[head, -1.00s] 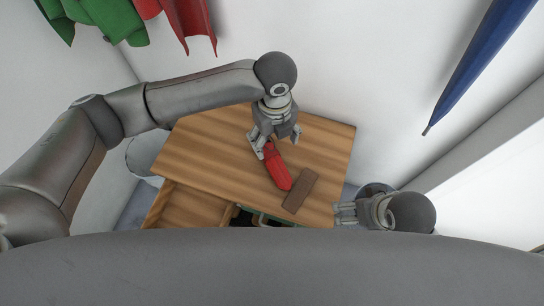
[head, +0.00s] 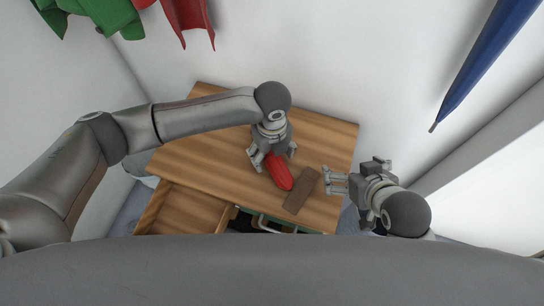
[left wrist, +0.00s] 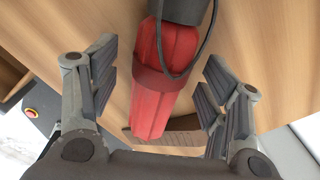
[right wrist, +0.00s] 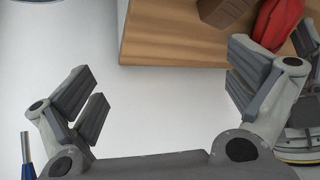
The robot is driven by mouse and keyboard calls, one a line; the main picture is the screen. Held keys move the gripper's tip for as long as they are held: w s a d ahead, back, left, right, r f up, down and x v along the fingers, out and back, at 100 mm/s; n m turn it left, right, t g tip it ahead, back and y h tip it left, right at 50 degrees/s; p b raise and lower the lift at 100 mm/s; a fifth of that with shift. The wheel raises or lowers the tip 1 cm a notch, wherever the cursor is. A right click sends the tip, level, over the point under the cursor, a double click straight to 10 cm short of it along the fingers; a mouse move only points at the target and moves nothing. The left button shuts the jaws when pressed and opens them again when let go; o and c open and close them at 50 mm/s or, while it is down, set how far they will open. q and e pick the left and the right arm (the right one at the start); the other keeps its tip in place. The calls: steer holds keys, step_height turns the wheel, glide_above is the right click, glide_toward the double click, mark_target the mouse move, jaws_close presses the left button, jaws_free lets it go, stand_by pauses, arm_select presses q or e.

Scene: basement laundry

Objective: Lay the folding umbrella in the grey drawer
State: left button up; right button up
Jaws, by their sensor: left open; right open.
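The red folding umbrella (head: 279,172) lies on the wooden top (head: 215,150), its length running from the back toward the front. My left gripper (head: 273,158) is open above its rear part. In the left wrist view the umbrella (left wrist: 165,75), with its dark handle and thin black cord, lies between the spread fingers, apart from both. My right gripper (head: 326,183) is open and empty at the top's right edge. An open wooden drawer (head: 188,210) shows at the front left. Beside it are a metal handle (head: 265,224) and a green edge, partly hidden by my body. I cannot make out a grey drawer.
A flat brown block (head: 303,190) lies on the top just right of the umbrella. A blue pointed thing (head: 485,62) hangs by the right wall. Green cloth (head: 100,15) and red cloth (head: 187,20) hang at the upper left. The back of the top is clear.

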mark_target(278, 159)
arm_select(q)
steer(key=shift+f, duration=0.4)
arm_select(e)
steer(key=shift+w+a+r+t, duration=0.25)
steer(key=shift+w+r+t, duration=0.2)
steer(key=shift+w, duration=0.2)
arm_select(q)
steer(key=c, duration=1.4)
steer(key=shift+r, duration=0.2)
arm_select(e)
steer(key=shift+s, duration=0.1)
